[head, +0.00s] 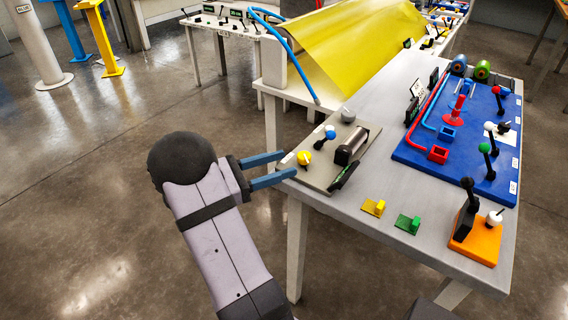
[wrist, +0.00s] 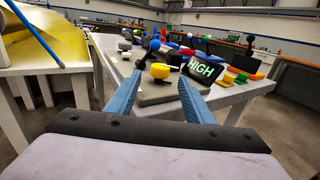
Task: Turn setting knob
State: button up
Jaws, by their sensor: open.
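A yellow knob (head: 304,158) sits at the near left end of a beige panel (head: 318,182) at the table's left edge. It also shows in the wrist view (wrist: 160,71), in the gap between my fingertips and beyond them. My gripper (head: 287,164) is open and empty, just left of the knob, with its blue fingers pointing towards it. The panel also carries a blue-topped lever (head: 330,132), a grey knob (head: 347,115), a dark cylinder (head: 352,146) and a display (head: 343,176). The display reads HIGH in the wrist view (wrist: 203,69). No label marks which knob is the setting knob.
A blue board (head: 405,152) with levers, red parts and pipes lies to the right. Yellow (head: 373,207) and green (head: 408,223) pieces and an orange base (head: 476,243) with a lever are nearer. A yellow sheet (head: 350,45) stands behind.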

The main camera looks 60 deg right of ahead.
aim_at(298, 157)
jog(key=shift+f+b, duration=0.1)
jog(key=shift+b, duration=0.9)
jog(key=shift+r+b, duration=0.45)
jog(key=shift+x, duration=3.65)
jog(key=c, duration=1.1)
